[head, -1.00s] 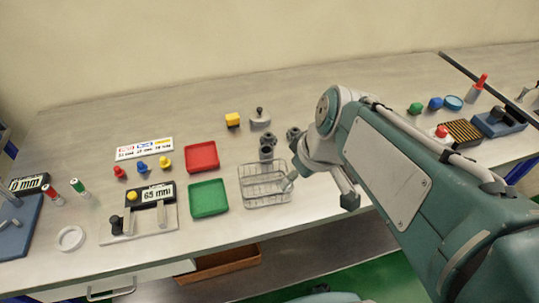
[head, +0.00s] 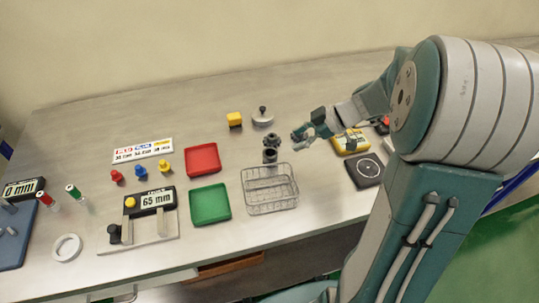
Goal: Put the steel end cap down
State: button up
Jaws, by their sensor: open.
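My gripper (head: 299,134) is open in the head view, reaching in from the right above the bench. Just left of its fingertips is a dark grey metal piece with a lobed outline (head: 271,140), perhaps the steel end cap. A gap shows between it and the fingers. A short grey cylindrical piece (head: 270,156) is directly in front of it, at the back edge of the wire basket. Whether the two grey pieces touch, I cannot tell. Nothing shows between my fingers.
The wire basket (head: 270,208) stands in front, with green (head: 210,204) and red (head: 203,160) trays to its left. A knobbed grey lid (head: 263,117) and yellow block (head: 235,119) are behind. A yellow device (head: 350,142) and black plate (head: 364,171) lie right.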

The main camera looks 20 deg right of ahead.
aim_at(272, 151)
jog(key=x, duration=0.9)
jog(key=shift+w+a, duration=0.1)
jog(key=shift+a, duration=0.1)
grip_shut()
